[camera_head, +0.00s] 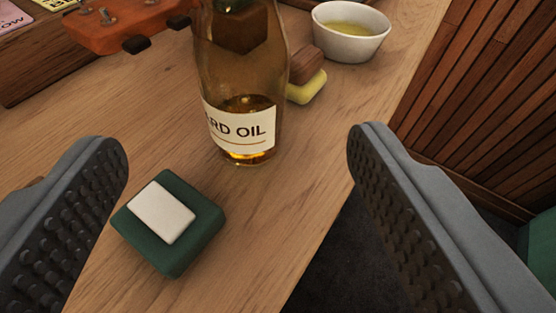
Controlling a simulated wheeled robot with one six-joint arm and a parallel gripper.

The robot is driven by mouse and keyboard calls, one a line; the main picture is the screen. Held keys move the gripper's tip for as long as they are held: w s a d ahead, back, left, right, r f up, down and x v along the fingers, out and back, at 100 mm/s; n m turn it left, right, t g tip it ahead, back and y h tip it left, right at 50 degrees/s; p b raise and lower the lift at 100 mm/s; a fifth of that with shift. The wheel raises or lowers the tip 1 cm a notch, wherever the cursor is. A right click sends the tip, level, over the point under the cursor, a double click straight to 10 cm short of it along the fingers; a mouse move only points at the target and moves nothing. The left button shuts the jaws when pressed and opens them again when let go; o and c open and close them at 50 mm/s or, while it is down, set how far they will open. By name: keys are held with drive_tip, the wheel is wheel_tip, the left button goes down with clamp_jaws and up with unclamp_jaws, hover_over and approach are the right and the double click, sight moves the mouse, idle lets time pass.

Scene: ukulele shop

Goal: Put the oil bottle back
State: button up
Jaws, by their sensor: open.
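The oil bottle (240,90) is clear amber glass with a white label that reads "RD OIL" in part. It stands upright on the wooden table, and its top is cut off by the upper picture edge. A little dark oil shows in its lower part. My gripper (240,155) is open, with one grey ridged finger at the left and one at the right. The bottle stands beyond the fingertips, roughly midway between them in the picture, and neither finger touches it.
A green block with a white top patch (168,225) lies on the table (130,110) between the fingers, nearer than the bottle. A yellow sponge with wooden back (306,88) and a white bowl of yellowish liquid (350,30) stand behind. An orange-brown headstock (125,28) is at upper left. The table edge runs down the right.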

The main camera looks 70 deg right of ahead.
drive_tip(key=s+a+r+n+t+y, duration=0.3)
drive_tip(key=a+r+t, duration=0.2)
drive_tip(key=a+r, duration=0.3)
drive_tip(key=s+a+r+n+t+y, duration=0.3)
drive_tip(key=a+r+t, duration=0.3)
drive_tip(key=a, duration=0.3)
drive_tip(key=s+a+f+n+y, duration=0.2)
drive_tip(key=s+a+n+y, duration=0.4)
drive_tip(key=s+a, duration=0.6)
drive_tip(key=s+y, duration=0.1)
drive_tip(key=s, duration=0.2)
drive_tip(key=shift+s+a+f+n, duration=0.2)
drive_tip(key=shift+s+a+n, duration=0.1)
drive_tip(key=shift+n, duration=0.1)
drive_tip(key=shift+d, duration=0.15)
